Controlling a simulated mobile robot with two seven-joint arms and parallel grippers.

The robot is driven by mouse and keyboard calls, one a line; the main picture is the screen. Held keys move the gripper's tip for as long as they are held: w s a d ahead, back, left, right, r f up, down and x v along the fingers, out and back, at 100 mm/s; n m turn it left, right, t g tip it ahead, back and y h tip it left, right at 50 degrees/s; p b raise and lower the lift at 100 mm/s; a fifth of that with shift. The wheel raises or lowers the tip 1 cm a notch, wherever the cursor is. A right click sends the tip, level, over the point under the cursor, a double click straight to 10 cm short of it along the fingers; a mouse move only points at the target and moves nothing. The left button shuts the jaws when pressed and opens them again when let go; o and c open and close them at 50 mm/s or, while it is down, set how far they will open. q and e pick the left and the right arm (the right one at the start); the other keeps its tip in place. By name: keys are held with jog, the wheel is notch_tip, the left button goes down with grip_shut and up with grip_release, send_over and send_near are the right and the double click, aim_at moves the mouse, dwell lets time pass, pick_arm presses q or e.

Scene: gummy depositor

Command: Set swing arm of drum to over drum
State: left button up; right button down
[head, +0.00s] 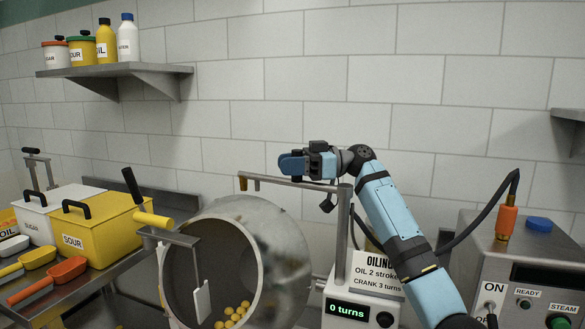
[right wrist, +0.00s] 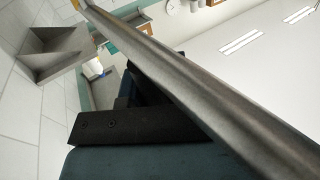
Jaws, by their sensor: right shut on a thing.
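The swing arm (head: 270,181) is a thin grey metal bar on an upright post (head: 342,235) to the right of the drum. It points left, and its short down-turned tip shows above the drum's upper rim in the head view. The round metal drum (head: 282,240) is tilted, its mouth facing the front left. In the right wrist view the bar (right wrist: 190,75) runs diagonally past the dark gripper finger (right wrist: 130,128). My left gripper is not in view.
Several yellow gummies (head: 232,314) lie in the drum. A yellow-handled crank or lever (head: 153,219) stands at the drum's left. A turn counter reading 0 (head: 350,308) and an oiling sign (head: 376,270) are below my right arm. A control box (head: 520,260) stands at right.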

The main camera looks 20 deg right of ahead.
jog(key=shift+s+a+f, duration=0.1)
jog(key=shift+s+a, duration=0.25)
jog(key=shift+s, duration=0.2)
jog(key=c, duration=1.3)
grip_release()
jog(key=o, duration=0.4)
jog(key=shift+s+d, duration=0.15)
jog(key=shift+d, duration=0.1)
jog(key=shift+a, duration=0.1)
jog(key=s+d, duration=0.1)
jog(key=d, duration=0.6)
jog(key=shift+d, duration=0.25)
jog(key=shift+c, duration=0.3)
